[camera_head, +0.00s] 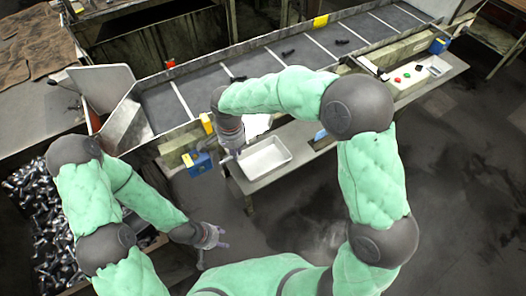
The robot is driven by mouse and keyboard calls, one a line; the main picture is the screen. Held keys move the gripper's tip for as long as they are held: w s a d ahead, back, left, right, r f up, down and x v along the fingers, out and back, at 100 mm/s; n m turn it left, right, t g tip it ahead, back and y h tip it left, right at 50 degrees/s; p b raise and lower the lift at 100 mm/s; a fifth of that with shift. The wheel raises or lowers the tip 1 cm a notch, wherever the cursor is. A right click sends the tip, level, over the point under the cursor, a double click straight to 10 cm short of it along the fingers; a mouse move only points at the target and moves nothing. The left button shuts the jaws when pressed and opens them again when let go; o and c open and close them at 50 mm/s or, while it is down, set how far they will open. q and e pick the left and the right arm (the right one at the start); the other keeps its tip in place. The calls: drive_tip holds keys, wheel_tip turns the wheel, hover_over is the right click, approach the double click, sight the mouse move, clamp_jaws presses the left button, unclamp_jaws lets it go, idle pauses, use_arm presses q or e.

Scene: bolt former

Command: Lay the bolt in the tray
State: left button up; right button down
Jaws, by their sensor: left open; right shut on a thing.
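The white rectangular tray (284,158) lies on a narrow bench beside the conveyor, and its inside looks empty. My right gripper (236,152) is just left of the tray, pointing down near its left rim. It is shut on a bolt, which is too small and too covered by the gripper to make out clearly. I cannot tell whether gripper or bolt touches the tray. My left gripper (216,240) is open and empty, low in the picture, in front of the bench and well apart from the tray.
A conveyor (205,92) with white cross strips runs behind the bench and carries several dark bolts (288,53). A bin full of bolts (35,225) stands at the left. Blue boxes (199,163) sit left of the tray.

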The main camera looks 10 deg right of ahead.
drive_tip(key=w+d+f, duration=0.1)
drive_tip(key=d+f, duration=0.3)
drive_tip(key=d, duration=0.4)
approach(273, 164)
drive_tip(key=shift+s+a+f+b, duration=0.1)
drive_tip(key=shift+a+f+b, duration=0.3)
drive_tip(key=shift+a+f, duration=0.15)
drive_tip(key=shift+d+f, duration=0.4)
drive_tip(key=shift+f, duration=0.1)
wheel_tip(273, 164, down, 3)
drive_tip(key=shift+d+f, duration=0.15)
drive_tip(key=shift+f, duration=0.1)
drive_tip(key=shift+b, duration=0.3)
drive_tip(key=shift+f+b, duration=0.4)
drive_tip(key=shift+b, duration=0.05)
drive_tip(key=shift+f, duration=0.2)
